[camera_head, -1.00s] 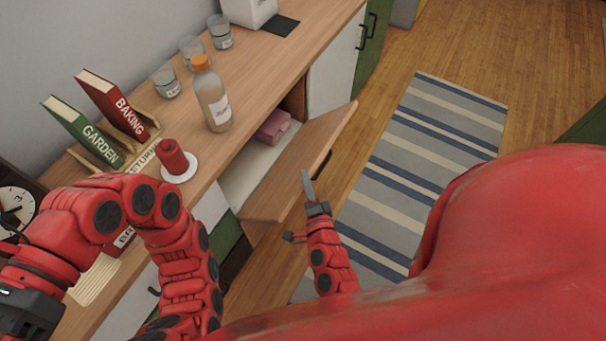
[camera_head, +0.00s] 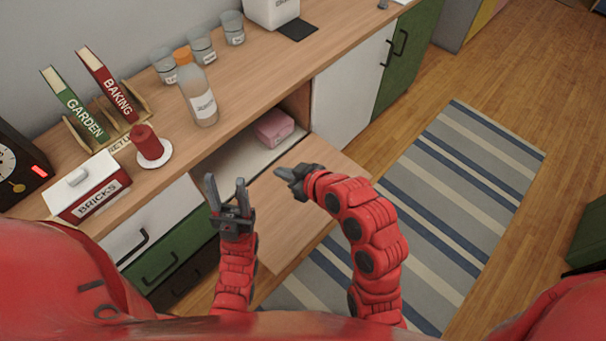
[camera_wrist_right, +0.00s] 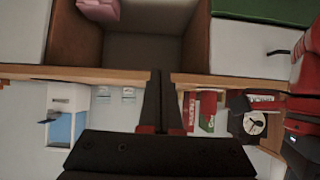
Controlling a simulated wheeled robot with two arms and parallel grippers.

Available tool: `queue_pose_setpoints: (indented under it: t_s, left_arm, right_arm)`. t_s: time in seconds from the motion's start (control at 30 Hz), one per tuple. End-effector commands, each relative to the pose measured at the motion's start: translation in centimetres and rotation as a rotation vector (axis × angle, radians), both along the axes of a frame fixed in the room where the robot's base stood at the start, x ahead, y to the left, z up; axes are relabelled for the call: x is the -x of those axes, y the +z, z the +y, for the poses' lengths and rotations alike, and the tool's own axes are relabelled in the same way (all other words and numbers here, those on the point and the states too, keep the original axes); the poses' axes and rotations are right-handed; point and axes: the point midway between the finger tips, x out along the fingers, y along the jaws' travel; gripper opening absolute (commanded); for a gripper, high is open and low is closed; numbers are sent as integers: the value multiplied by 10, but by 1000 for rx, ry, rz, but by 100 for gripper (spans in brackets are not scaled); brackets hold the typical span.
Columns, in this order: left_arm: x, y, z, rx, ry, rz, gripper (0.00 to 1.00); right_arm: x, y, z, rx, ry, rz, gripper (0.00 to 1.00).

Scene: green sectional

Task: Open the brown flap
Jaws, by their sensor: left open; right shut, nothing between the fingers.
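The brown flap (camera_head: 295,218) is folded down and out from the open compartment (camera_head: 240,158) in the cabinet front. Its inner face shows in the head view, and it looks close to level. My right gripper (camera_head: 281,173) is shut and empty, over the flap near the compartment mouth; whether it touches the flap I cannot tell. Its closed fingers also show in the right wrist view (camera_wrist_right: 160,95), with the compartment interior (camera_wrist_right: 130,45) beyond. My left gripper (camera_head: 226,184) is open and empty, pointing up beside the flap's left edge. The flap's handle is hidden.
A pink box (camera_head: 274,127) sits inside the compartment. The wooden counter (camera_head: 255,70) holds a bottle (camera_head: 200,95), glass jars, a red candle (camera_head: 148,142), books and a bricks box (camera_head: 90,190). A striped rug (camera_head: 460,190) covers the floor at the right.

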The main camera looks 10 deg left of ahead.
Motion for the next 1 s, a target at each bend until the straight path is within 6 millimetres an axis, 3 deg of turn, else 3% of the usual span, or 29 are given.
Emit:
queue_pose_setpoints:
  t_s: [0.27, 0.67, 1.0]
  left_arm:
    - [0, -19, -1, -6, 0, 18, 50]
    - [0, 0, -1, -5, 0, 17, 50]
    - [-1, 8, -1, -5, 0, 17, 50]
  right_arm:
    - [-11, -18, 19, 20, 23, -8, 0]
    - [-47, -55, 64, 22, 20, -2, 0]
    - [-29, -79, 40, 21, 16, -4, 0]
